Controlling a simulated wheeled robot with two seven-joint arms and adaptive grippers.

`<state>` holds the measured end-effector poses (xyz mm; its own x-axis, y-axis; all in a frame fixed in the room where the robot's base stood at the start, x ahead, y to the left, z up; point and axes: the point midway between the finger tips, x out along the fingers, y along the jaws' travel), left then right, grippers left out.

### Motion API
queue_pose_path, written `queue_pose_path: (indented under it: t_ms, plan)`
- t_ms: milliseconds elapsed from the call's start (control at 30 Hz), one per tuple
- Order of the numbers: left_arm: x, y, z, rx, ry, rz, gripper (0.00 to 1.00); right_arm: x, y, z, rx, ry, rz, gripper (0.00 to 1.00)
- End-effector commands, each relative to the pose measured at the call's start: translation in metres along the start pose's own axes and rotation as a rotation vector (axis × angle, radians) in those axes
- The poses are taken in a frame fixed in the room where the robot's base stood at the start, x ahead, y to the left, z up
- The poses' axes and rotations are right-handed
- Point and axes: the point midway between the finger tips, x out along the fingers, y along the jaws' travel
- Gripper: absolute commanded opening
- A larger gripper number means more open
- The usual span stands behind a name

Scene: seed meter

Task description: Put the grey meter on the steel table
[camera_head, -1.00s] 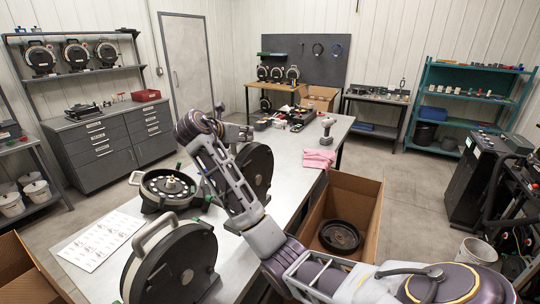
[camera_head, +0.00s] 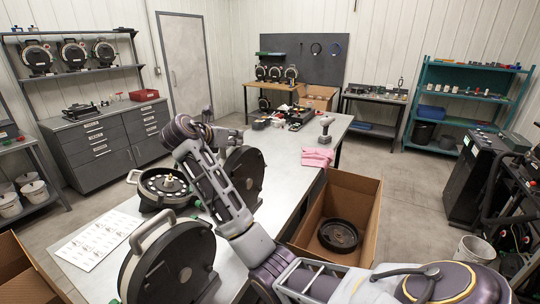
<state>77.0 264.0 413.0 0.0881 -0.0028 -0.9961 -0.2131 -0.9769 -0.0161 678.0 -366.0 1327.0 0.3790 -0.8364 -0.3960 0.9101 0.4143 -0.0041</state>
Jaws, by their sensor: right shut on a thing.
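A dark round meter (camera_head: 245,174), which I take to be the grey meter, stands upright over the steel table (camera_head: 284,170), partly behind my right forearm. My right gripper (camera_head: 228,138) is at the top of this meter and shut on it, around its handle as far as I can see. The fingertips are small and partly hidden by my wrist. I cannot tell whether the meter's lower edge touches the table. My left gripper is not in view.
Another upright meter (camera_head: 166,264) with a pale handle stands at the table's near end. An open meter (camera_head: 160,188) lies behind it, beside a printed sheet (camera_head: 98,240). A cardboard box (camera_head: 356,205) holding a black disc (camera_head: 339,236) stands right of the table. Pink cloth (camera_head: 317,157) lies farther back.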

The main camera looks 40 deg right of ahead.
Motion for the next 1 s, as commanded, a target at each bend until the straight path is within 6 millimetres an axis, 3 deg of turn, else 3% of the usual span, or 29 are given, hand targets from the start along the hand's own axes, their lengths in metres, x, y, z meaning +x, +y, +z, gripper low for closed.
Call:
queue_pose_path:
  t_ms: [333,633,1000]
  plan:
    - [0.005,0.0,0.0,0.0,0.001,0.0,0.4,0.0,-0.003,-0.002,0.02,-0.004,-0.025,0.0]
    - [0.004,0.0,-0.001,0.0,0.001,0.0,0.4,0.015,-0.018,0.019,0.034,-0.004,-0.055,0.0]
    - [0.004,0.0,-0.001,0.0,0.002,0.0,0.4,0.015,-0.018,0.033,0.018,0.001,-0.03,0.0]
